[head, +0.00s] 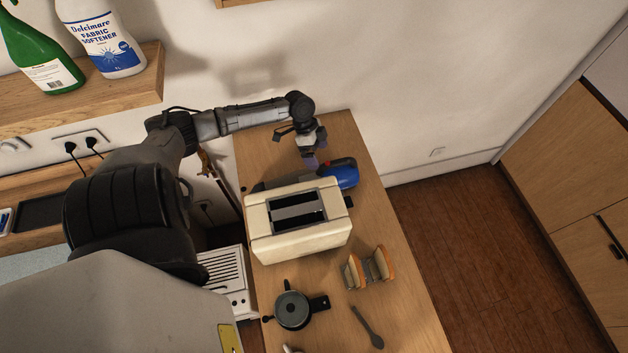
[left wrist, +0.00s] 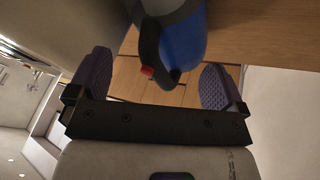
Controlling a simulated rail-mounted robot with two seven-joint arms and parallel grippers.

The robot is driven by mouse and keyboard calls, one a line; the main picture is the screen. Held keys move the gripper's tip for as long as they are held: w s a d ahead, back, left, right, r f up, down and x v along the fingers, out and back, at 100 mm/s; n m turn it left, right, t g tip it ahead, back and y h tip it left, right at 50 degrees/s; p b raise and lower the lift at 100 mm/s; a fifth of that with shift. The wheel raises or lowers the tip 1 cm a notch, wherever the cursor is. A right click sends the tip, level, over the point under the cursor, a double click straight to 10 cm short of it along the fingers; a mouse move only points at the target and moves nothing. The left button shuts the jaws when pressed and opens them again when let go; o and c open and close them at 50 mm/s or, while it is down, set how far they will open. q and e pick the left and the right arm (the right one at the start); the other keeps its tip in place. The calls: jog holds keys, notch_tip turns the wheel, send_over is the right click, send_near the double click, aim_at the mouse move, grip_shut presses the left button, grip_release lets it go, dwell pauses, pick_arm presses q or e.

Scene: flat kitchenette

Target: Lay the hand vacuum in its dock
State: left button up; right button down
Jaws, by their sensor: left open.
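The hand vacuum (head: 343,173), blue with dark parts, lies on the wooden counter behind the toaster, which partly hides it. In the left wrist view the vacuum (left wrist: 185,45) shows its blue body, a black handle and a small red button. My left gripper (head: 314,160) is above the counter, beside the vacuum's blue end. In the left wrist view its purple fingertips (left wrist: 155,82) are wide apart, with the black handle and blue end seen between them and nothing gripped. I cannot make out the dock in either view. My right gripper is not in view.
A cream toaster (head: 300,240) stands close in front of the vacuum. A toast rack (head: 368,268), a dark pot (head: 292,310) and a dark utensil (head: 367,327) are nearer. Bottles stand on a shelf (head: 80,100) at left. The counter's far end (head: 340,128) is clear.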

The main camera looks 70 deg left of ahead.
pick_arm(q)
jog(key=shift+a+p+x, duration=0.2)
jog(key=shift+p+x, duration=0.35)
jog(key=shift+x, duration=2.2)
jog(key=shift+f, duration=0.1)
jog(key=shift+c, duration=0.3)
